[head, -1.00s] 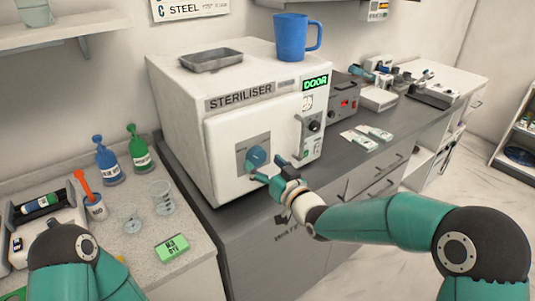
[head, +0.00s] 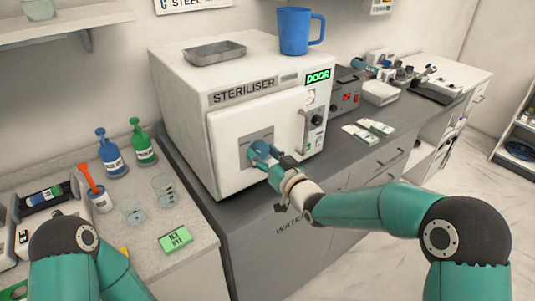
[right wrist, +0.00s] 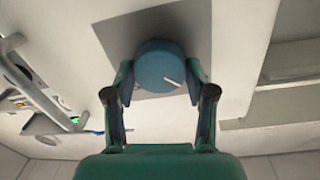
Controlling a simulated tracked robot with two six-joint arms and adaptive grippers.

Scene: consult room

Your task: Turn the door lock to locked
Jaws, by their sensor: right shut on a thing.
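The white steriliser (head: 225,135) stands on the grey counter. Its door carries a round blue lock knob (head: 261,149) on a grey square plate. My right gripper (head: 265,158) is at the door front, its fingers on either side of the knob. In the right wrist view the blue knob (right wrist: 160,66) sits between the two fingers of the gripper (right wrist: 161,85), with a white mark line slanting on its lower right. The fingers are shut on the knob. The green display (head: 318,76) reads "DOOR". Only my left arm shows at lower left; its gripper is out of view.
A metal tray (head: 214,52) and a blue mug (head: 298,34) stand on top of the steriliser. A door handle (head: 303,134) is right of the knob. Bottles, beakers and a green box (head: 175,240) stand on the left counter.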

